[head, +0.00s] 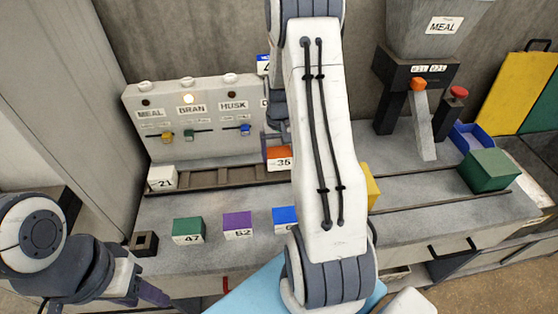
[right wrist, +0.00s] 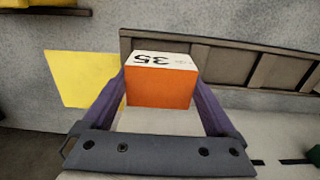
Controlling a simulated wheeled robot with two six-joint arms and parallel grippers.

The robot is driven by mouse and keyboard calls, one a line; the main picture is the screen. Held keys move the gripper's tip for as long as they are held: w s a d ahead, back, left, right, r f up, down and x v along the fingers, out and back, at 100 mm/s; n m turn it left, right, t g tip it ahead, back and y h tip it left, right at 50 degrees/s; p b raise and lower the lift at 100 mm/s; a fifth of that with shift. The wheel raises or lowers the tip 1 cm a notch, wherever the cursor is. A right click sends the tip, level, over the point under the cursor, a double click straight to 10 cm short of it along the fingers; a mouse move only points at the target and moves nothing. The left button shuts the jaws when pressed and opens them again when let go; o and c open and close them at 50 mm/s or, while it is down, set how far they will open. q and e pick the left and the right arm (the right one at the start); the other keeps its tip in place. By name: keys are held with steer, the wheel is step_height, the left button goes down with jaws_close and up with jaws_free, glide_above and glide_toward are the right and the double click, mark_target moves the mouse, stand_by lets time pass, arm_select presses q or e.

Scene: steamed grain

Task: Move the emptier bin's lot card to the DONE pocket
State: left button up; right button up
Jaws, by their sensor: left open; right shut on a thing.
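My right gripper (right wrist: 160,88) is shut on an orange block (right wrist: 160,92) with a white top marked 35. The block also shows in the head view (head: 280,158), by the slotted rack (head: 215,178), partly behind my right arm. My left gripper (head: 142,288) is open and empty at the lower left, in front of the bench. A grey panel (head: 200,118) carries the labels MEAL, BRAN and HUSK, and a further label starting with D that my arm cuts off. The lamp above BRAN (head: 188,98) is lit. I cannot tell which thing is the lot card.
A white-topped block marked 21 (head: 162,178) is at the rack's left end. Green 47 (head: 188,231), purple 62 (head: 237,225) and blue (head: 285,219) blocks stand along the bench front. A MEAL hopper (head: 430,35), blue tray (head: 474,138) and green block (head: 488,169) are at right.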

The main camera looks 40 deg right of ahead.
mark_target(279, 162)
step_height(279, 162, down, 3)
steer(key=shift+r+p, duration=0.15)
steer(key=shift+p, duration=0.15)
steer(key=shift+f, duration=0.35)
steer(key=shift+f, duration=0.1)
steer(key=o, duration=1.1)
